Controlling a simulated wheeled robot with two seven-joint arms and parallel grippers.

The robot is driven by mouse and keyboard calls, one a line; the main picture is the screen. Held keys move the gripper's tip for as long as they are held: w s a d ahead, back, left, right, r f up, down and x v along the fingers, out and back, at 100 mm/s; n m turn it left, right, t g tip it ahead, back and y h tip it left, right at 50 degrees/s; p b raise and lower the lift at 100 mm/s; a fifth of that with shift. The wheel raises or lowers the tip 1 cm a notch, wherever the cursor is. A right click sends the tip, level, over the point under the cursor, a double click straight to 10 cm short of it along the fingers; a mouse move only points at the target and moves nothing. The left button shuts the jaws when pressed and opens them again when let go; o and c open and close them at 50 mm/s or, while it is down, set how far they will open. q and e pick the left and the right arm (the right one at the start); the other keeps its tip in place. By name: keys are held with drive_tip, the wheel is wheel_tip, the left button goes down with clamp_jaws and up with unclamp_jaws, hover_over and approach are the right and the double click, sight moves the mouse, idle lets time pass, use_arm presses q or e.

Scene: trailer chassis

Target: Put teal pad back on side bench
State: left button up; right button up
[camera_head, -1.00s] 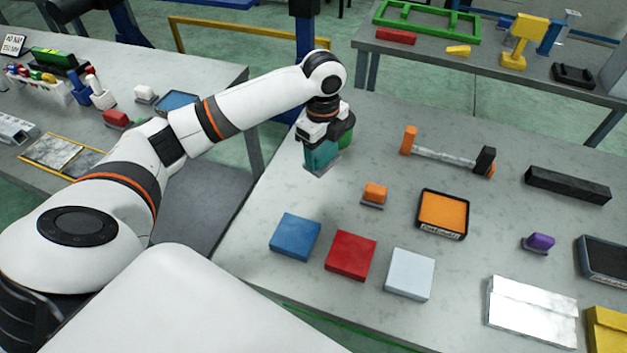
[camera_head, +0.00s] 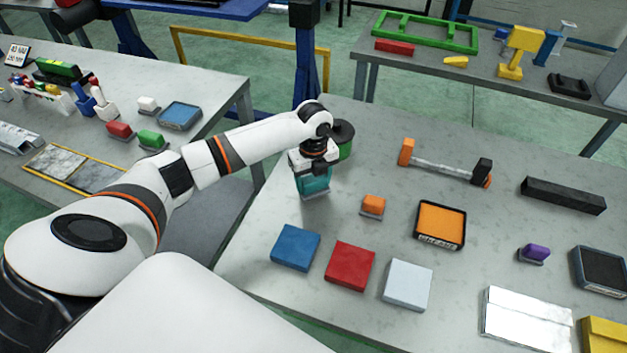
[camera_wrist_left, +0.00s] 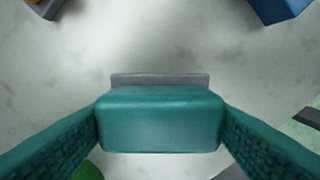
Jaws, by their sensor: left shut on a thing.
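The teal pad (camera_head: 314,184) is a small teal block on a thin grey base, at the far left part of the main bench (camera_head: 262,215). My left gripper (camera_head: 314,176) is shut on it from above. In the left wrist view, the teal pad (camera_wrist_left: 160,122) sits between both fingers, with its grey base (camera_wrist_left: 160,79) showing beyond it. I cannot tell whether the base touches the bench top. A side bench (camera_head: 215,75) stands at the left, with white, red and green pads (camera_head: 151,139) on it. My right gripper is not in view.
A green cylinder (camera_head: 343,140) stands just behind my left gripper. An orange pad (camera_head: 373,206) is to its right, and blue (camera_head: 296,247), red (camera_head: 349,265) and pale squares lie in front. A blue-topped tray (camera_head: 180,115) is on the left bench. A gap separates the benches.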

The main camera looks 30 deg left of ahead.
sight(313, 178)
use_arm(q)
drive_tip(key=shift+f, duration=0.75)
drive_tip(key=shift+f, duration=0.1)
drive_tip(key=o, duration=1)
drive_tip(key=shift+c, duration=0.2)
wheel_tip(313, 178, up, 12)
drive_tip(key=b, duration=0.1)
drive_tip(key=shift+b, duration=0.4)
